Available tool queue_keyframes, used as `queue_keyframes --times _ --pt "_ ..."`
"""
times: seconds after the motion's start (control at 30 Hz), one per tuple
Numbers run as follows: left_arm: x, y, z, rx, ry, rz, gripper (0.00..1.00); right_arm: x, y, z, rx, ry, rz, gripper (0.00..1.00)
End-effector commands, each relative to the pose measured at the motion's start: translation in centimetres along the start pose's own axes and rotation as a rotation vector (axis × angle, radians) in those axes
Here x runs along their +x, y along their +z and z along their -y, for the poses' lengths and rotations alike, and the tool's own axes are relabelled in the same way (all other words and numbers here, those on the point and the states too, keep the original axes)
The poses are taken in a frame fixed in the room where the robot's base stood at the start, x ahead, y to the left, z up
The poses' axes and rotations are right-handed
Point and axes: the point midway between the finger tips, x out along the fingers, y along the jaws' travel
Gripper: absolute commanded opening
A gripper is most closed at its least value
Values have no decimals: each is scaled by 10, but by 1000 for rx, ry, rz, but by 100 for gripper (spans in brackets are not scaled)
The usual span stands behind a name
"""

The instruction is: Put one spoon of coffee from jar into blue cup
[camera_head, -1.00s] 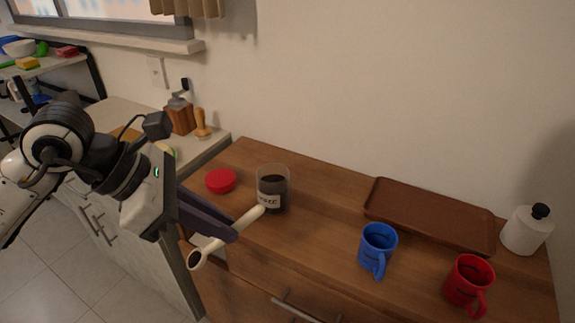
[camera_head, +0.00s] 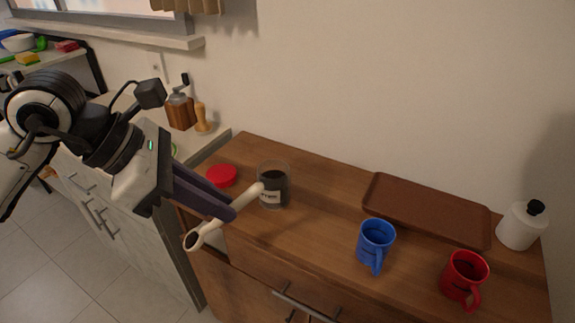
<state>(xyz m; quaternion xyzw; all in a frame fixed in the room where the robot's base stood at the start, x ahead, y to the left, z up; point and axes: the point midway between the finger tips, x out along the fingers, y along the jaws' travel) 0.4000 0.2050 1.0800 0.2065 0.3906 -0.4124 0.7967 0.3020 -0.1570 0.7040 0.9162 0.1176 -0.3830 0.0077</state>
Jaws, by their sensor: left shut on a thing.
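My left gripper (camera_head: 229,210) is shut on a cream-coloured spoon (camera_head: 228,212) in the head view. The spoon's round bowl (camera_head: 193,240), with dark stuff in it, points to the lower left, over the counter's left front edge. Its handle end overlaps the left side of the jar in the picture; I cannot tell whether they touch. The clear, labelled jar (camera_head: 273,184) stands open with dark coffee inside. The blue cup (camera_head: 375,245) stands upright on the wooden counter, right of the gripper, its handle toward the front. My right gripper is not in view.
A red lid (camera_head: 222,176) lies left of the jar. A brown tray (camera_head: 425,211) lies behind the cups. A red cup (camera_head: 465,278) stands right of the blue one, and a white bottle (camera_head: 521,228) is at the far right. The counter (camera_head: 315,220) between jar and blue cup is clear.

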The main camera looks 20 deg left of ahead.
Motion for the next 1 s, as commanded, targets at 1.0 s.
queue_keyframes --times 1.0 --pt "-8 6 0 5 3 -499 0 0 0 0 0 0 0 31"
